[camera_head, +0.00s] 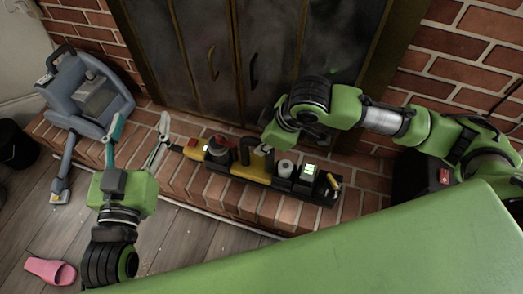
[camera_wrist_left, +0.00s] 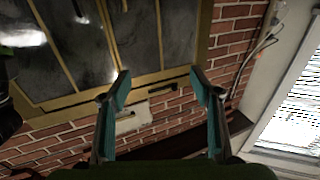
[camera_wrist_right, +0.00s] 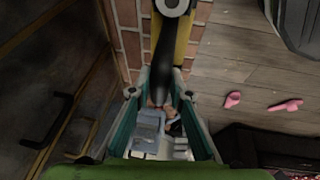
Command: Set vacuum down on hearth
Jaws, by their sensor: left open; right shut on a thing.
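The blue-grey vacuum (camera_head: 115,98), with a dark handle and clear tank, is at the left end of the brick hearth (camera_head: 170,180) and appears to rest on it. A nozzle-like part (camera_head: 62,188) reaches down toward the floor. My left gripper (camera_head: 137,128) is open beside it, to its right; its spread fingers are empty in the left wrist view (camera_wrist_left: 162,90). My right gripper (camera_head: 262,142) is shut on the black handle of a yellow and black tool carrier (camera_head: 255,172), at the middle of the hearth. In the right wrist view the handle runs between its fingers (camera_wrist_right: 160,95).
Dark fireplace doors (camera_head: 215,60) stand behind the hearth. A pink slipper (camera_head: 50,270) lies on the wooden floor at lower left. A black bin (camera_head: 15,145) stands at the left edge. A dark box (camera_head: 425,180) is at the right. Several items sit in the carrier.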

